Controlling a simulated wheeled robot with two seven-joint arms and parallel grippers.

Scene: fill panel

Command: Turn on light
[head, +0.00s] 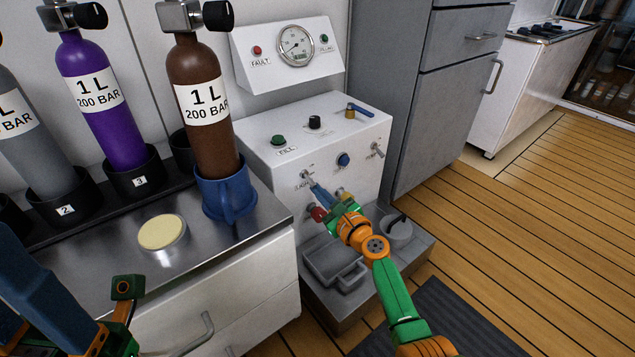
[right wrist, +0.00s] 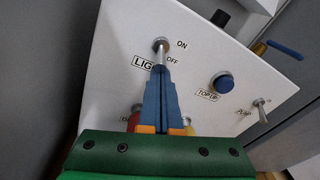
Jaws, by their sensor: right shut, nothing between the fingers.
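The light switch (head: 306,175) is a small metal toggle on the front of the white fill panel (head: 262,150). In the right wrist view the toggle (right wrist: 161,49) stands above the LIGHT label, with ON and OFF printed to its right. Its lever points down toward my fingers. My right gripper (head: 318,190) is shut and empty, its blue fingertips just below the switch. In the right wrist view the fingertips (right wrist: 158,82) meet the lever's end; I cannot tell if they touch. Part of my left gripper (head: 115,315) shows at the bottom left, its jaws unclear.
A blue button (head: 343,160) and a pump toggle (head: 377,150) sit right of the switch. A red knob (head: 318,214) is below it. A brown cylinder (head: 200,110) stands in a blue cup (head: 230,195) at left. A grey tray (head: 335,265) lies below the panel.

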